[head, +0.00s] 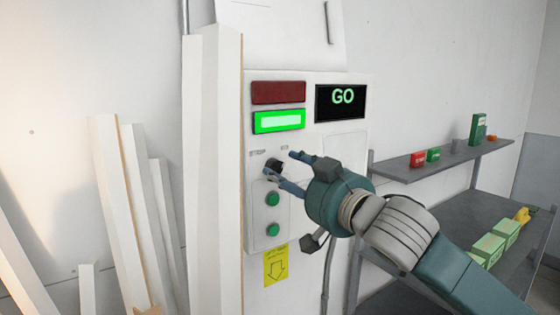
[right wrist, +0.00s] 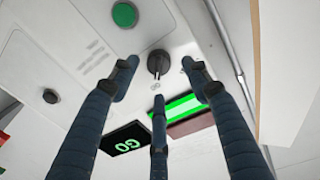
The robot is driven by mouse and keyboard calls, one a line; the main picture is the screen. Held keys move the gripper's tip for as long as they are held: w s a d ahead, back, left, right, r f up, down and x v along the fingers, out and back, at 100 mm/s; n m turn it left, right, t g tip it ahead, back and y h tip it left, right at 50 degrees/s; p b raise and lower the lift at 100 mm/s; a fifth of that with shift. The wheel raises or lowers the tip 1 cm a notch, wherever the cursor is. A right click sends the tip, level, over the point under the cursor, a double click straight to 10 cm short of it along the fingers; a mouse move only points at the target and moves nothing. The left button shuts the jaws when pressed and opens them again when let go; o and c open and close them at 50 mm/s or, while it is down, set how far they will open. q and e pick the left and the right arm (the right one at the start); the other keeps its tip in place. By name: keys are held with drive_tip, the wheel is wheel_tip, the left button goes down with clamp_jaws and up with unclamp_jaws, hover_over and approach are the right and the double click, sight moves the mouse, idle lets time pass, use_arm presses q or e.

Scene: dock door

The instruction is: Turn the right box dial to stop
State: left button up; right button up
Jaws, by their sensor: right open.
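The control box (head: 345,150) is a pale panel on the wall. Its black dial (head: 274,164) sits below the lamps, and it also shows in the right wrist view (right wrist: 158,64). My right gripper (head: 281,166) is at the dial with its fingers spread. In the right wrist view my right gripper (right wrist: 164,80) has its three fingertips open around the dial, with visible gaps and no grip on it. The green lamp (head: 279,121) is lit, the red lamp (head: 278,92) is dark, and the display (head: 341,101) reads GO. My left gripper is out of view.
Two green buttons, upper (head: 273,199) and lower (head: 273,229), sit under the dial. A second black knob (right wrist: 50,96) shows in the right wrist view. Pale boards (head: 215,170) stand close to the box's left. A grey shelf (head: 440,160) holds small boxes at right.

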sight(280, 167)
drive_tip(key=shift+p+x, duration=0.5)
drive_tip(key=shift+x, duration=1.3)
drive_tip(key=shift+r, duration=0.1)
drive_tip(key=c, duration=1.1)
